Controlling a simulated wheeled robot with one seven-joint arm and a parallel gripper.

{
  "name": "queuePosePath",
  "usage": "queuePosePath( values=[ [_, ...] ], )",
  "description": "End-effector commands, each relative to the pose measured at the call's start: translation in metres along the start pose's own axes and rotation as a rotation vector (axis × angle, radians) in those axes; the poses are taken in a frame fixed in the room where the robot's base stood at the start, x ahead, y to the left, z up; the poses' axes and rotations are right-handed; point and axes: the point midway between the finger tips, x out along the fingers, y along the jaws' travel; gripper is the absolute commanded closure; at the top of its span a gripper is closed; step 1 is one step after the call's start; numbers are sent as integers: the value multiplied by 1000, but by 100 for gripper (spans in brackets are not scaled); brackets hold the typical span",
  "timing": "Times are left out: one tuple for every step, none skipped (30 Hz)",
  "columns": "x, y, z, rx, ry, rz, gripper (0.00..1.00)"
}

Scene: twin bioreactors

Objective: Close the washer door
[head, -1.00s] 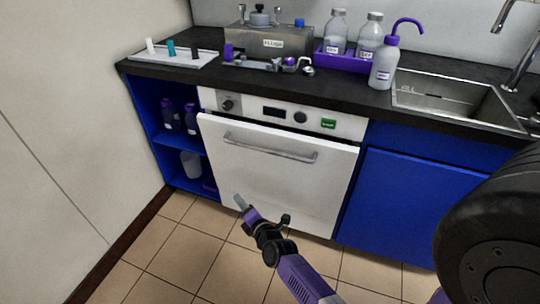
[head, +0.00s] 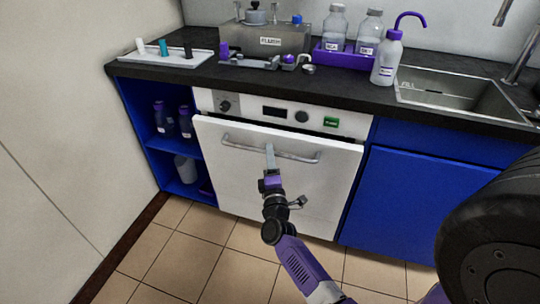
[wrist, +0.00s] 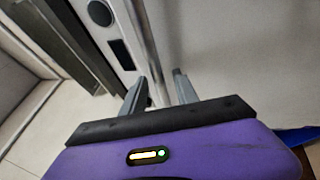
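The washer door (head: 235,175) is a white front panel below the control strip in the head view. Its top edge stands a little out from the washer body, so it looks slightly ajar. A grey bar handle (head: 235,143) runs across its upper part. My gripper (head: 269,148) is in front of the door, with its fingers overlapping the middle of the handle. In the wrist view the two fingers (wrist: 160,85) are apart, with the handle bar (wrist: 150,50) running in between or just beyond them. I cannot tell whether they touch it.
The control strip (head: 272,111) with knobs and a green label is above the door. A blue open shelf (head: 150,125) with bottles is at left, and a blue cabinet (head: 420,200) at right. The dark counter (head: 350,97) carries bottles and a steel unit. The tiled floor in front is clear.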

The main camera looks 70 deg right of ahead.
Motion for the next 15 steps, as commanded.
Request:
queuePosePath(
  values=[
    [5,-1,0,1,-2,1,64],
    [7,-1,1,1,-2,1,64],
    [10,-1,0,1,-1,0,64],
    [11,-1,0,1,-1,0,64],
    [12,-1,0,1,0,-1,64],
    [14,0,0,1,0,0,64],
    [14,0,0,1,0,-1,64],
    [14,0,0,0,0,-1,64],
    [14,0,0,0,0,-1,64],
    [14,0,0,0,0,-1,64],
    [14,0,0,0,0,-1,64],
    [14,0,0,0,0,-1,64],
    [14,0,0,0,0,-1,64],
    [14,0,0,0,0,-1,68],
    [14,0,0,0,0,-1,76]
  ],
)
